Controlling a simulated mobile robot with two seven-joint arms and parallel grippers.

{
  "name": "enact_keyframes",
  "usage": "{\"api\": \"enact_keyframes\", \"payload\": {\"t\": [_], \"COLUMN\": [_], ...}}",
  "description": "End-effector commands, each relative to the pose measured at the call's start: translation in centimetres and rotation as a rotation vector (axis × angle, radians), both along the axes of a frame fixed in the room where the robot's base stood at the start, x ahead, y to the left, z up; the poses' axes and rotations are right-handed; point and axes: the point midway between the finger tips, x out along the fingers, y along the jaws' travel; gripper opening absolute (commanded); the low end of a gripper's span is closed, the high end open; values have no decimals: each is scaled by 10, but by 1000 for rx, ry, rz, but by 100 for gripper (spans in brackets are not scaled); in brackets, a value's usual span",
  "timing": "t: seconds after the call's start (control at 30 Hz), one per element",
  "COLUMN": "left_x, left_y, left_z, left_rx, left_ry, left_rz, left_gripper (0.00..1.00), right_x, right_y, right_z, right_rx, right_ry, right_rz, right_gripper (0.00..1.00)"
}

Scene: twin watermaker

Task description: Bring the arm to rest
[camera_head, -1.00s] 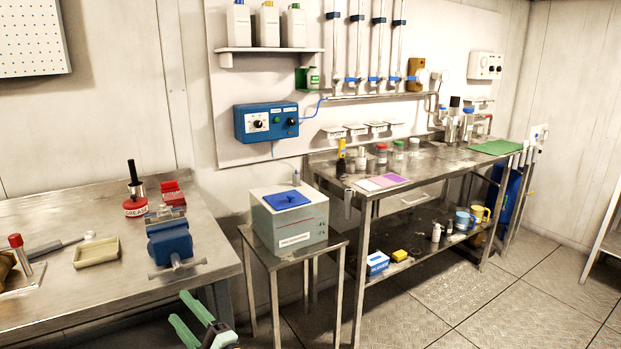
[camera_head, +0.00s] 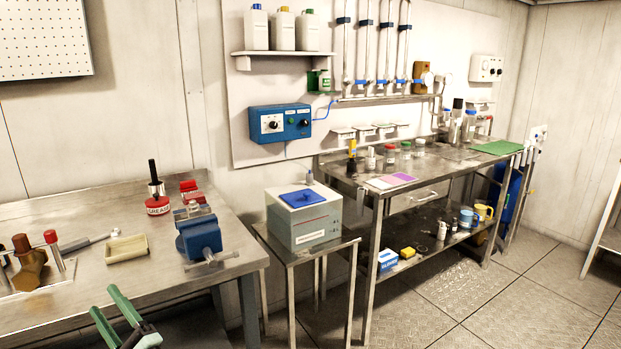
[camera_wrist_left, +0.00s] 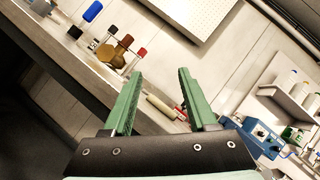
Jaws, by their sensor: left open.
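My left gripper (camera_head: 112,312) shows at the bottom left of the head view, with two green fingers apart and nothing between them. It is in front of the left workbench (camera_head: 110,275), near its front edge. In the left wrist view the open fingers (camera_wrist_left: 158,90) frame the bench and wall beyond, and no object is between the fingertips. My right gripper is not in either view.
The left bench holds a blue vise (camera_head: 200,237), a tan tray (camera_head: 128,249) and a red grease tin (camera_head: 158,204). A white box with a blue lid (camera_head: 305,218) stands on a small table. Open floor (camera_head: 500,310) lies at the right.

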Motion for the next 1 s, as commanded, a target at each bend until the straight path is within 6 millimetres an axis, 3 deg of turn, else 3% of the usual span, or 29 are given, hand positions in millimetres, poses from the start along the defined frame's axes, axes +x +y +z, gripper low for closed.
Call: {"api": "enact_keyframes", "payload": {"t": [0.1,0.27,0.3,0.47,0.67,0.83,0.9,1.0], "left_x": [-8,-20,-21,-27,-56,-112,-140,-177], "left_y": [43,89,93,93,75,27,1,-36], "left_z": [19,47,37,-42,-150,-244,-272,-296], "left_rx": [111,238,219,-52,-465,-951,-1163,-1443], "left_ry": [-1,0,20,132,256,319,323,301], "left_rz": [47,100,84,-58,-226,-349,-380,-400], "left_gripper": [58,58,58,58,58,58,58,58], "right_x": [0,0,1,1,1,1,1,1], "right_y": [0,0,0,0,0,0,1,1], "right_z": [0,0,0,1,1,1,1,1], "right_rx": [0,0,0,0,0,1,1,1], "right_ry": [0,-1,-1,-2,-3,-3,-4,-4], "right_rz": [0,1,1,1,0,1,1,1], "right_gripper": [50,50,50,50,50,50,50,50]}}
